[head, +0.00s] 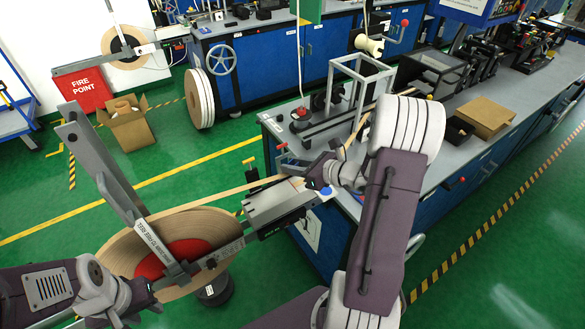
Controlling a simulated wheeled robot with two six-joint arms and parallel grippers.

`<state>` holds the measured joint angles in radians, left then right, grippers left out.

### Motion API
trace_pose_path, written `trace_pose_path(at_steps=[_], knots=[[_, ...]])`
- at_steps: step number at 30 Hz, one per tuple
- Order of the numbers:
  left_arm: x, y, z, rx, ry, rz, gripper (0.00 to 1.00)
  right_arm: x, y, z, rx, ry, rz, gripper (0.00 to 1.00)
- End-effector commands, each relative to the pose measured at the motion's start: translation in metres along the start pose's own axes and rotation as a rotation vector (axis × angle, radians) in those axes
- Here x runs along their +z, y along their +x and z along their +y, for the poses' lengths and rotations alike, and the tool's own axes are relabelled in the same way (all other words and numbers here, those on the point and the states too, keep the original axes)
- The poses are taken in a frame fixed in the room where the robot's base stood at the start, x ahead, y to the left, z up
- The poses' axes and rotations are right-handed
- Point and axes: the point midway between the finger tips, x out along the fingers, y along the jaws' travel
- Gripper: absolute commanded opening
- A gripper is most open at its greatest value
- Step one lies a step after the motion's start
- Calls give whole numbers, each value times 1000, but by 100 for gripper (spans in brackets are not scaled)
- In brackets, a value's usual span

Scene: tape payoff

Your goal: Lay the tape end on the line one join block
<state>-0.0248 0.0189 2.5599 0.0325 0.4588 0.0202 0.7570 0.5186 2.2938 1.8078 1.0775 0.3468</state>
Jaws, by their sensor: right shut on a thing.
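A large tan tape reel (118,250) with a red hub (200,249) hangs on a grey payoff arm (104,165) at the lower left. A strip of tan tape (225,193) runs from the reel up and right to my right gripper (318,178). My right gripper is shut on the tape, just above the right end of a grey join block (275,203); its fingertips are small and partly hidden. The block's dark label is too small to read. My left gripper (145,292) is at the reel's lower left edge; its fingers are not clear.
Right of the join block is a grey bench (460,100) with a metal frame (360,68) and machines. A second payoff reel (122,45) is at the back left. A cardboard box (128,125) stands on open green floor.

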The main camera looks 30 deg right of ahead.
Motion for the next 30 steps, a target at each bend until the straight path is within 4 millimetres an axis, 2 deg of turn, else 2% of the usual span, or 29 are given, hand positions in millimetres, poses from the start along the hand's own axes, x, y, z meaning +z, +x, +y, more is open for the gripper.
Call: trace_pose_path(at_steps=[12,30], knots=[[4,42,-1,0,0,0,36,-48,20,0,1,0,1,0],[5,47,-1,0,0,0,36,-53,22,0,1,-1,0,0]])
